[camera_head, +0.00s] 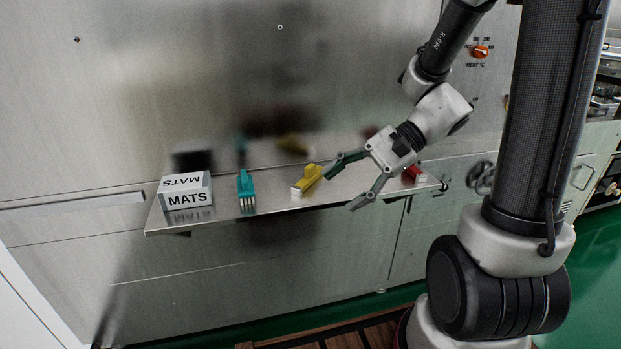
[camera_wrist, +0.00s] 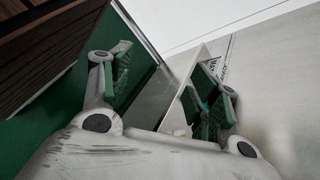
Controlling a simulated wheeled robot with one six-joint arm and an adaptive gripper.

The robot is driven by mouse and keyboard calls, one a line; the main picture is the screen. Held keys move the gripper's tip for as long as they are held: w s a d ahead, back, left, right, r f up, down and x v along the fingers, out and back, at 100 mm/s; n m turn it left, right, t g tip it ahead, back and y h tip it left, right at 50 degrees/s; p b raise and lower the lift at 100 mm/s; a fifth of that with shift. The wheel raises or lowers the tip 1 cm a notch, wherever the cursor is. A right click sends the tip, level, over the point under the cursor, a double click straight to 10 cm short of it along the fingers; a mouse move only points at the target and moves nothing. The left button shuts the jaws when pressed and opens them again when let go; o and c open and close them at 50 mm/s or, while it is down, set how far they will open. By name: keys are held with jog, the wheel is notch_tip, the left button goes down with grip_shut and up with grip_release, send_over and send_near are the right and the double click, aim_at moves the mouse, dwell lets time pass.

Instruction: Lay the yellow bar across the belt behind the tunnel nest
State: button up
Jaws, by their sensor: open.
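A yellow bar-like piece (camera_head: 308,179) with a raised top and a white lower edge lies on the metal shelf (camera_head: 270,201). It is probably the yellow bar. My gripper (camera_head: 346,186) is open and empty, just right of the yellow piece and apart from it, with its fingers pointing left. In the wrist view my gripper's green-padded fingers (camera_wrist: 163,75) are spread wide, and the right finger hides part of the shelf. No belt or tunnel nest can be made out in either view.
A white box marked MATS (camera_head: 186,191) stands at the shelf's left end. A red piece (camera_head: 414,174) lies right of my gripper. A steel wall (camera_head: 150,90) rises behind; green floor (camera_head: 598,240) lies below.

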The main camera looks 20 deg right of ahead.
jog(key=w+a+f+m+t+y, duration=0.1)
jog(key=w+f+m+t+y, duration=0.15)
jog(key=w+m, duration=0.4)
jog(key=m+t, duration=1)
send_near(312, 166)
jog(key=shift+w+a+r+h, duration=0.1)
jog(key=shift+w+a+h, duration=0.2)
jog(key=shift+a, duration=0.2)
jog(key=shift+w+a+r+h, duration=0.15)
jog(key=shift+w+a, duration=0.1)
jog(key=shift+a, duration=0.3)
jog(key=x, duration=0.7)
jog(key=shift+w+a, duration=0.2)
jog(key=shift+w, duration=0.1)
jog(key=c, duration=1.3)
